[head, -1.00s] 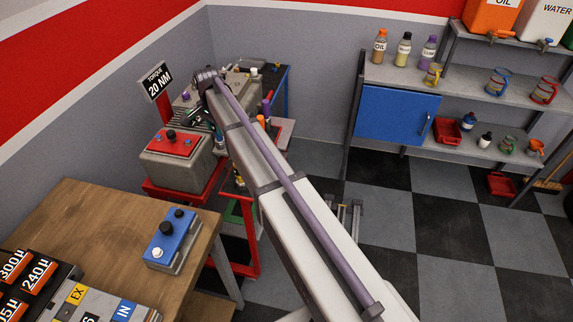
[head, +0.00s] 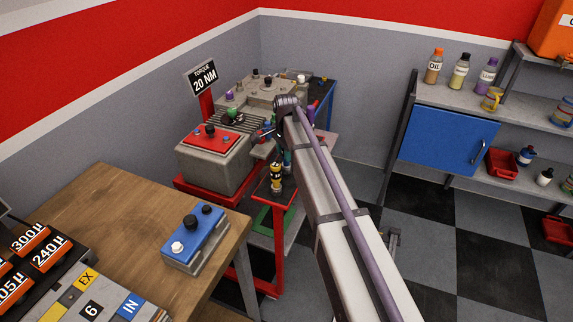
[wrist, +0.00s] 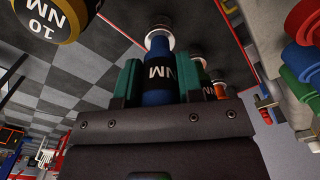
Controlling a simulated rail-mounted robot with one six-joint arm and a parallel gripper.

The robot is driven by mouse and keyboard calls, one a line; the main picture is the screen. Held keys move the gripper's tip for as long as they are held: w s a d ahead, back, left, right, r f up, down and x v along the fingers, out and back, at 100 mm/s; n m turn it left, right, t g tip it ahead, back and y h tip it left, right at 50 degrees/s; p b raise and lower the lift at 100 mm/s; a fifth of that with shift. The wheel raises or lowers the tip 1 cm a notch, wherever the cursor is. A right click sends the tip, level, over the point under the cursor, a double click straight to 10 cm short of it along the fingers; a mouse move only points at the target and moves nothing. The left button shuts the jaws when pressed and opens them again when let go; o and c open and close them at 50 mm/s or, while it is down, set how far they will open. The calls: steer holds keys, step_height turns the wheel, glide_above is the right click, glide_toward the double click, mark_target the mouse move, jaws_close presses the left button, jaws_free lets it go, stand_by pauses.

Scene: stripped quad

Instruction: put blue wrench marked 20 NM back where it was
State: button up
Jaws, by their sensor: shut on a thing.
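My gripper (wrist: 158,72) shows in the wrist view with teal fingers on both sides of a blue wrench (wrist: 157,90). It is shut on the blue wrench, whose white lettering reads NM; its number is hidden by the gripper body. A silver end of the wrench shows beyond the fingers. In the head view my arm reaches the red cart, and its own links mostly hide the gripper there. A sign (head: 203,78) reading TORQUE 20 NM stands behind the grey box with the red top.
A yellow and black wrench marked 10 NM (wrist: 52,18) is close by; a yellow and black one stands on the red cart (head: 272,255). Another NM-marked handle (wrist: 208,92) is behind the right finger.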

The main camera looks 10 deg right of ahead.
step_height(320, 180, down, 3)
steer(key=shift+r+b, duration=0.1)
steer(key=shift+b, duration=0.55)
steer(key=shift+r, duration=0.2)
steer(key=shift+c, duration=0.5)
steer(key=shift+f, duration=0.15)
steer(key=o, duration=1.1)
step_height(320, 180, up, 13)
steer(key=p, duration=1.3)
steer(key=shift+f, duration=0.15)
steer(key=s+n, duration=1.3)
steer(key=s, duration=1.6)
steer(key=shift+f+n, duration=0.15)
steer(key=shift+n, duration=0.15)
